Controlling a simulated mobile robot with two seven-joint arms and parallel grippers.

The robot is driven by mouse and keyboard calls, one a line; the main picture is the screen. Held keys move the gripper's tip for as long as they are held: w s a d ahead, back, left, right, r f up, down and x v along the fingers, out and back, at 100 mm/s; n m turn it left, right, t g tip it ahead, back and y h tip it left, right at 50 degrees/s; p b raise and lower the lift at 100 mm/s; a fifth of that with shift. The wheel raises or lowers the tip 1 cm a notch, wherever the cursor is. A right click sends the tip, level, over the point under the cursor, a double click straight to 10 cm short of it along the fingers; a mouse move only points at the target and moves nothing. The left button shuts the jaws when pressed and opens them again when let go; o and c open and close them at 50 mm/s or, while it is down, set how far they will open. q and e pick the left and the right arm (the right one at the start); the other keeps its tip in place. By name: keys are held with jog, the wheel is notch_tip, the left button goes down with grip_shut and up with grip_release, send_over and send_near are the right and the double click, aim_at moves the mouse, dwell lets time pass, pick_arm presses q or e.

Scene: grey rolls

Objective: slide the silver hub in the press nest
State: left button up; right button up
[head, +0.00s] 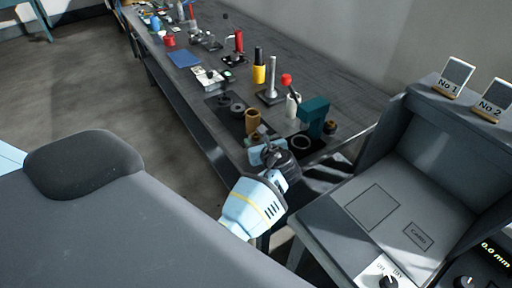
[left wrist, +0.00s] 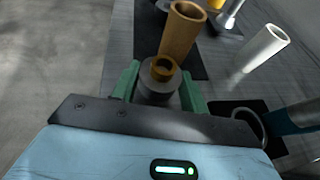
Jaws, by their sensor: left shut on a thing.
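My left gripper (head: 275,155) is over the near edge of the bench, just left of the teal press (head: 315,112). In the left wrist view its green fingers (left wrist: 162,92) are shut on a grey cylinder, which looks like the silver hub (left wrist: 157,89). A brass ring (left wrist: 162,68) sits at the hub's top. A dark round ring at the foot of the press, which looks like the press nest (head: 300,143), is to the right of the gripper. It also shows in the left wrist view (left wrist: 248,122), apart from the hub. My right gripper is out of view.
A brown tube (head: 252,121) stands close behind the gripper, and a white tube (head: 292,106) stands behind the press nest. A steel post (head: 271,76) and a yellow-and-black cylinder (head: 259,68) are farther back. A grey console (head: 415,200) is at right.

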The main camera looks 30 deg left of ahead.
aim_at(257, 140)
pick_arm(q)
notch_tip(257, 140, up, 7)
jog(key=shift+f+p, duration=0.15)
jog(key=shift+p, duration=0.4)
jog(key=shift+a+r, duration=0.1)
jog(key=shift+r, duration=0.15)
jog(key=s+d+r+m+t+h, duration=0.1)
jog(key=d+r+m+t+h, duration=0.3)
jog(key=r, duration=0.6)
jog(key=s+d+m+t+h, duration=0.2)
jog(key=s+d+m+h, duration=0.5)
jog(key=s+d, duration=0.2)
jog(key=shift+s+d+f, duration=0.15)
jog(key=shift+s+f, duration=0.25)
